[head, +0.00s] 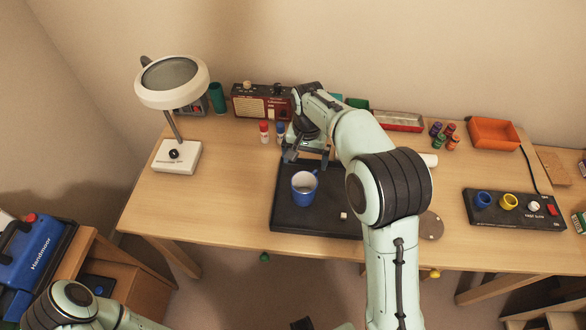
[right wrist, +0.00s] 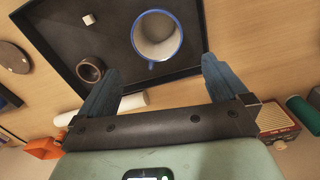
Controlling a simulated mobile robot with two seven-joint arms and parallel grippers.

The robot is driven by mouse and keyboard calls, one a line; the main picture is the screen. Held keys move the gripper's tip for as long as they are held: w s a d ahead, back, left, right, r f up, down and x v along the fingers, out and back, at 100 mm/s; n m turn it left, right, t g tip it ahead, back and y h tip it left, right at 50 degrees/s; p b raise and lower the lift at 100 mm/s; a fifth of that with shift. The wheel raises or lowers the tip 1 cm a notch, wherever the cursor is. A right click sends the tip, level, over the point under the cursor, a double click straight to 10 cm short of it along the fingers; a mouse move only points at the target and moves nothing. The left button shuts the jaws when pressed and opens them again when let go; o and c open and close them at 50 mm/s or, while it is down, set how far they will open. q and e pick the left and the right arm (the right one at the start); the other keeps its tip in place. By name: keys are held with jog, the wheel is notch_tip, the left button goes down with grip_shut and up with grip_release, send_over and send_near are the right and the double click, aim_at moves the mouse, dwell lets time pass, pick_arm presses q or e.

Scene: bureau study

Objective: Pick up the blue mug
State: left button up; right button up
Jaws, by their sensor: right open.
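The blue mug (head: 304,196) stands upright on a black tray (head: 286,222), with a white inside that looks empty. In the right wrist view the blue mug (right wrist: 136,40) lies just past the fingertips, between their lines, its handle on the gripper's side. My right gripper (head: 306,158) is open, at the far side of the mug in the head view. In the right wrist view the gripper (right wrist: 161,66) has nothing between its blue fingers.
A small white cube (head: 343,215) and a dark ring-shaped thing (right wrist: 90,69) are also on the tray. A magnifier lamp (head: 176,156), a red radio (head: 248,104), small bottles (head: 264,133) and an orange bin (head: 495,134) surround it. Bare desk lies left of the tray.

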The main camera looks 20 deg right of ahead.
aim_at(305, 174)
jog(key=f, duration=0.4)
jog(key=f+b, duration=0.1)
jog(key=f, duration=0.2)
jog(key=shift+s, duration=0.25)
jog(key=shift+s+a+f, duration=0.1)
jog(key=shift+f, duration=3)
jog(key=shift+c, duration=0.3)
jog(key=shift+r, duration=0.1)
jog(key=c, duration=1)
